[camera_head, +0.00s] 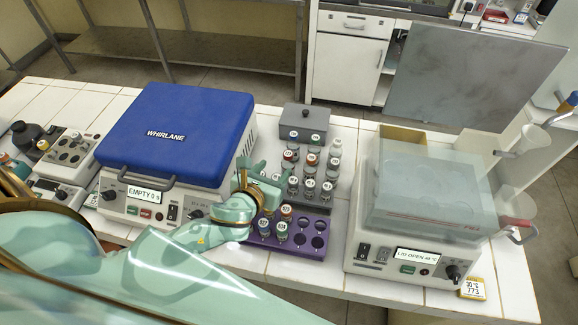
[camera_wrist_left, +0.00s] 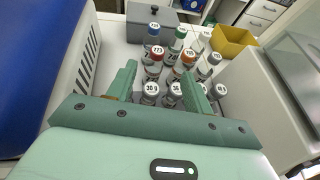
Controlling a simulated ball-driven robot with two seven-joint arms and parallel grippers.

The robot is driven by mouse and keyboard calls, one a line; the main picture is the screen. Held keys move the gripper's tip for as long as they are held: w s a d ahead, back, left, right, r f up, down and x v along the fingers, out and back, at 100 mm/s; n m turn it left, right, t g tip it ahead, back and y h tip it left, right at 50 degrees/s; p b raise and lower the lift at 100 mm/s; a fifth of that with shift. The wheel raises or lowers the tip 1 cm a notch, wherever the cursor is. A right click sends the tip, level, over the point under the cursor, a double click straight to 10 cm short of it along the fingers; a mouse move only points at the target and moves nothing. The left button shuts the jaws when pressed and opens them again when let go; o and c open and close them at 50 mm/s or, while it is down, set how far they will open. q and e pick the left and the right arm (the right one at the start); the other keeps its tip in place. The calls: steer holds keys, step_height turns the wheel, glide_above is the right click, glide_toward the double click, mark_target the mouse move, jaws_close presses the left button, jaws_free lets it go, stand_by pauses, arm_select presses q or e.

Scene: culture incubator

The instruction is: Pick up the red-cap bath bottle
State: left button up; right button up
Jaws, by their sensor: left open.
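Two red-brown-capped bottles stand among several bottles behind the purple rack. One, its cap apparently marked 773 (camera_head: 288,156), also shows in the left wrist view (camera_wrist_left: 154,55). The other, apparently 755 (camera_head: 313,150), stands to its right, also in the left wrist view (camera_wrist_left: 188,58). I cannot tell from looks alone which is the bath bottle. My left gripper (camera_head: 267,174) is open and empty, left of the bottles and near the blue-lidded machine. In the left wrist view its fingers (camera_wrist_left: 159,76) point toward the group; white-capped bottles stand nearest. My right gripper is not in view.
A blue-lidded WHIRLANE machine (camera_head: 178,130) stands left. A purple rack (camera_head: 305,248) with several capped tubes is in front of the bottles, a grey box (camera_head: 305,120) behind. A bath unit (camera_head: 420,205) reading "LID OPEN" stands right; a tag (camera_head: 472,288) reading 30 °C 773 lies beside it.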

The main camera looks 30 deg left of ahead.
mark_target(288, 155)
arm_select(q)
steer(key=x, duration=0.3)
steer(key=shift+w+f, duration=0.15)
steer(key=shift+w, duration=0.1)
steer(key=b+x, duration=0.1)
steer(key=x, duration=0.4)
steer(key=shift+s+a+f+b, duration=0.15)
steer(key=shift+f+b, duration=0.15)
steer(key=shift+b, duration=0.05)
steer(key=shift+w+f, duration=0.15)
steer(key=shift+w, duration=0.3)
steer(key=shift+s, duration=0.15)
steer(key=shift+c, duration=0.5)
jaws_close()
